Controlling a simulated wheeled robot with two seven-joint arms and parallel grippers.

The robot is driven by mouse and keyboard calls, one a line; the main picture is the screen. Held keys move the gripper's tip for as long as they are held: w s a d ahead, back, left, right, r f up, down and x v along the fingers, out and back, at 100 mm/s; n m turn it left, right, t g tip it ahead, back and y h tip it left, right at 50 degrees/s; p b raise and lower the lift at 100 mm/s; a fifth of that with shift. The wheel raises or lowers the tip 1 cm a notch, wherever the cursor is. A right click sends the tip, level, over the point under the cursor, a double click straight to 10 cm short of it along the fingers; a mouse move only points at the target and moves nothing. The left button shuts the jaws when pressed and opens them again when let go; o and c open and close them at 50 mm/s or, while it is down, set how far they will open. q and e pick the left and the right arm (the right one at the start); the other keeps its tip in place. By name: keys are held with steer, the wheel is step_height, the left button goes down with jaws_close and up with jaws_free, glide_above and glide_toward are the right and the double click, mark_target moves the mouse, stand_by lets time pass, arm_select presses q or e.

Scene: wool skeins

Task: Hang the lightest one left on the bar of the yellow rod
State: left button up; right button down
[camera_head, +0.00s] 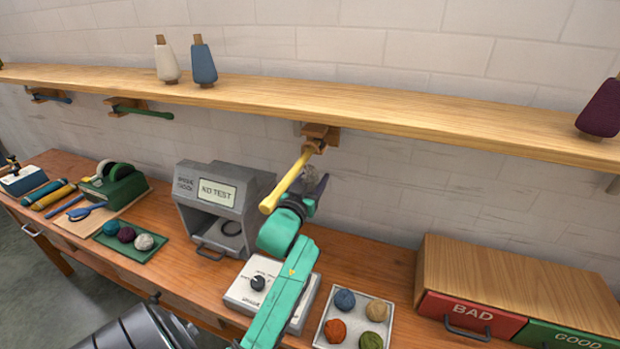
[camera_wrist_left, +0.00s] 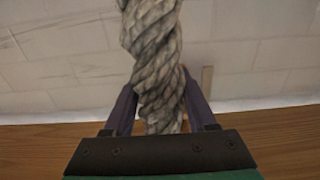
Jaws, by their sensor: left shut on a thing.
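The yellow rod (camera_head: 285,182) sticks out from a wooden bracket under the shelf. My left gripper (camera_head: 306,190) is just right of the rod, shut on a grey twisted wool skein (camera_head: 316,184). In the left wrist view the skein (camera_wrist_left: 157,50) rises upright between the two dark purple fingers of my left gripper (camera_wrist_left: 160,105). In the head view only a small part of the skein shows beside the rod. I cannot tell whether the skein touches the rod or is around it. My right gripper is in neither view.
A long shelf (camera_head: 400,107) bears several yarn cones. A green rod (camera_head: 142,112) and a blue rod (camera_head: 52,97) hang farther left. Below are a grey tester (camera_head: 185,200), a tray of wool balls (camera_head: 330,316) and a wooden drawer box (camera_head: 500,275).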

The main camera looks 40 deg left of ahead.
arm_select(q)
steer(key=shift+f, duration=0.35)
steer(key=o, duration=1.4)
steer(key=shift+o, duration=0.2)
steer(key=b+v, duration=0.1)
steer(key=v, duration=1.3)
steer(key=shift+s, duration=0.35)
